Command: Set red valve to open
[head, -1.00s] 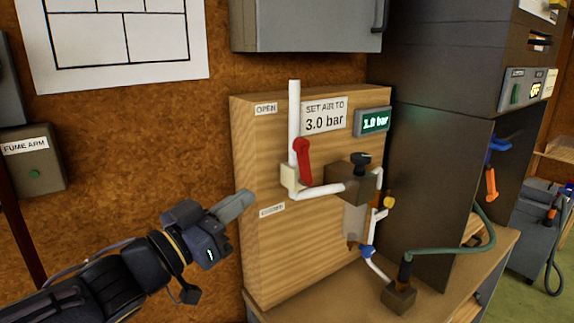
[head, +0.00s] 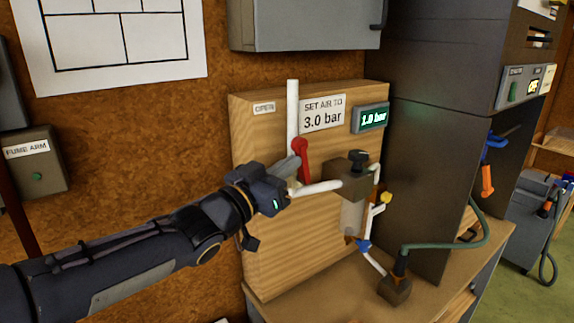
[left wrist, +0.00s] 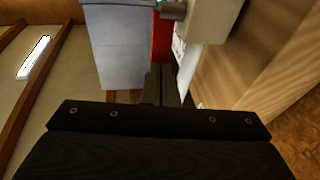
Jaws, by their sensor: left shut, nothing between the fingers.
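The red valve (head: 301,157) has a red lever that stands roughly upright beside the white vertical pipe (head: 293,110), on the wooden board. The OPEN label (head: 264,107) is to the upper left of the lever. My left gripper (head: 292,166) is shut and empty. Its fingertips are at the left side of the lever, overlapping it closely in the head view; I cannot tell whether they touch. The arm hides the valve body and the lower label. In the left wrist view a red strip of the lever (left wrist: 162,38) shows beyond the fingers. My right gripper is not in view.
A gauge (head: 373,119) reads 1.0 bar beside a sign saying SET AIR TO 3.0 bar. A dark regulator (head: 348,180) is right of the valve. A grey cabinet (head: 305,25) hangs above. Space left of the board is open.

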